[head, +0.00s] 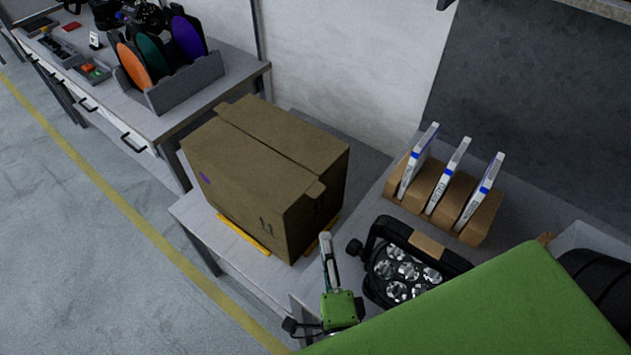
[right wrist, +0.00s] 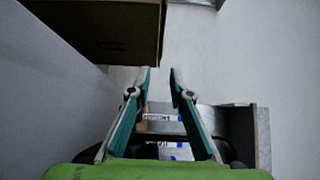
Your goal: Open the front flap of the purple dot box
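The brown cardboard box (head: 240,190) with a purple dot (head: 204,178) on its left-facing side stands upright on a grey table. Its top looks closed, with a lengthwise strip (head: 265,152) ending in a tab at the near right edge. The box also shows at the upper left of the right wrist view (right wrist: 100,30). My right gripper (head: 327,240) is beside the box's near right corner, seemingly apart from it. In the right wrist view, the right gripper's fingertips (right wrist: 161,71) are apart with nothing between them. My left gripper is not in view.
Yellow strips (head: 243,235) lie under the box. A lamp with several lenses (head: 400,272) stands right of my right gripper. White cases (head: 449,176) stand in a brown holder behind it. A colored-disc rack (head: 185,85) is on the left table. The floor at left is clear.

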